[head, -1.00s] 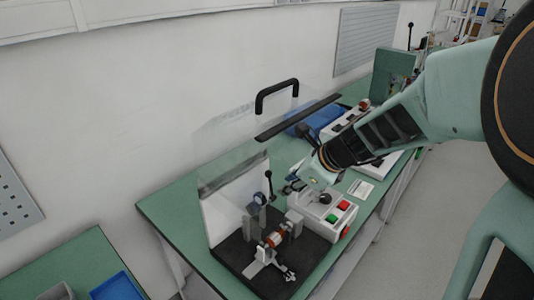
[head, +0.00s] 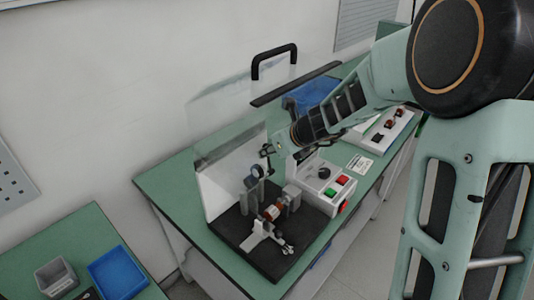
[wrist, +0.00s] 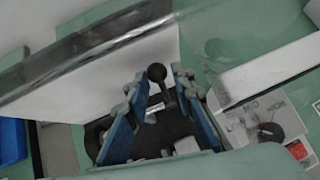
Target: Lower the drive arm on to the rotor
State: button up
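The drive arm (head: 268,160) stands raised on the stator test rig, with a black ball knob at its top and a round motor-like part (head: 257,170) low beside it. The rotor (head: 272,212), a copper-coloured cylinder, lies across its supports in front of and below the drive arm. My gripper (head: 274,149) is at the knob, coming from the right. In the wrist view my gripper (wrist: 158,100) is open, its blue-padded fingers on either side of the black knob (wrist: 157,73), with gaps visible. The rotor is not clearly visible in the wrist view.
A clear guard with a black handle (head: 274,55) is raised above the rig. A white panel (head: 228,188) stands behind the drive arm. A control box (head: 330,188) with red and green buttons sits to the right. A blue bin (head: 312,97) is farther back on the green bench.

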jog(key=shift+x, duration=0.9)
grip_shut()
